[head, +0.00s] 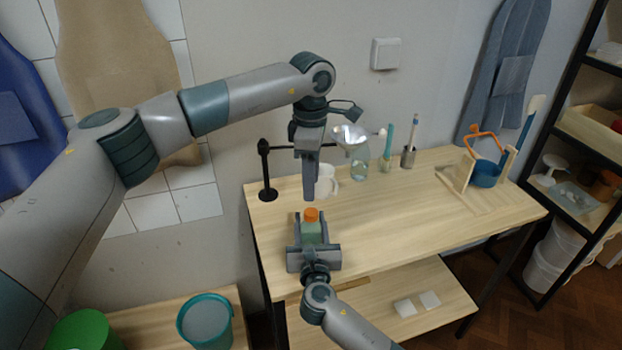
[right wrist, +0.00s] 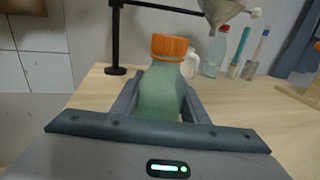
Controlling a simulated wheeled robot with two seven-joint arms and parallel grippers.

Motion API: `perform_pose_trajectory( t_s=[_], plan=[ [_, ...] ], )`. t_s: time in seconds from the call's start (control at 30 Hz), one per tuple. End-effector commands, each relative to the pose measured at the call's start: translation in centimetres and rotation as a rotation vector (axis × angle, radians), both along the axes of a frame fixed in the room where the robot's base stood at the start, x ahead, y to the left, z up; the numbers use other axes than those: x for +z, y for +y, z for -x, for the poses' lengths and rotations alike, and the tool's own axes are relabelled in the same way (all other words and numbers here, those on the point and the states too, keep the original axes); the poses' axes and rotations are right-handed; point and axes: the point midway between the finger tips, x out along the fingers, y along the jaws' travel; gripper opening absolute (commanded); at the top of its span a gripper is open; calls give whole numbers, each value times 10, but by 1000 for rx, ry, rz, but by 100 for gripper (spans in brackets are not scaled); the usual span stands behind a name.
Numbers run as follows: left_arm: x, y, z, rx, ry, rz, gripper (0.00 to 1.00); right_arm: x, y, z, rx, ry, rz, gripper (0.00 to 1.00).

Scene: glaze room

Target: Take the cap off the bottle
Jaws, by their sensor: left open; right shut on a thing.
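A green bottle (head: 311,231) with an orange cap (head: 311,214) stands upright near the left front of the wooden table. My right gripper (head: 311,240) is shut on the bottle's body from the front. In the right wrist view the bottle (right wrist: 160,95) sits between the fingers, with the orange cap (right wrist: 169,47) on its top, clear of the fingers. My left gripper (head: 310,190) is open, points down above and slightly behind the cap, and holds nothing. The gap between its fingers cannot be made out in the head view.
Behind the bottle are a black stand (head: 265,170) with a funnel (head: 350,134), a white jug (head: 326,181), a clear bottle (head: 360,163) and a tool holder (head: 408,157). A wooden rack with a blue pot (head: 486,174) stands at right. The table's (head: 400,225) middle front is clear.

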Motion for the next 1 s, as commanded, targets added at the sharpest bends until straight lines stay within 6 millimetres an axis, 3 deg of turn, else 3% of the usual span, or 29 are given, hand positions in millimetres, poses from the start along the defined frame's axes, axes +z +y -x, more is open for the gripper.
perform_pose_trajectory(
  t_s=[1.0],
  plan=[
    [0,0,0,-1518,0,0,41,0,0,0,0,1,0,0]
  ],
)
